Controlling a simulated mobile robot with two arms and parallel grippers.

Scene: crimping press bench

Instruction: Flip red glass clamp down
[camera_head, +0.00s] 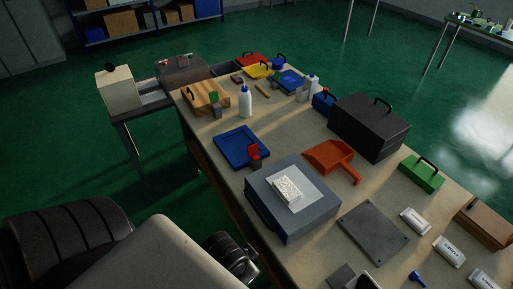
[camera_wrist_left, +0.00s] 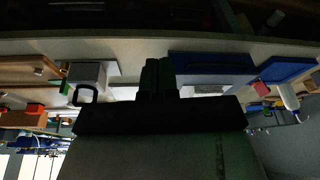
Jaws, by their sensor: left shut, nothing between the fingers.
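A small upright red-topped part with a dark lower body, which looks like the red clamp (camera_head: 254,153), stands between the blue tray (camera_head: 241,148) and the grey-blue box (camera_head: 290,228) in the head view. I cannot tell exactly how its lever is tilted. My left gripper (camera_wrist_left: 158,78) shows in the left wrist view with its dark fingers together and nothing between them. It is beside the bench edge, apart from the objects. My right gripper is not in view.
A white block (camera_head: 288,190) lies on the grey-blue box. An orange scoop (camera_head: 331,157), a black case (camera_head: 371,127) and a grey plate (camera_head: 373,233) lie to the right. A white bottle (camera_head: 246,101) and wooden box (camera_head: 205,95) stand farther back.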

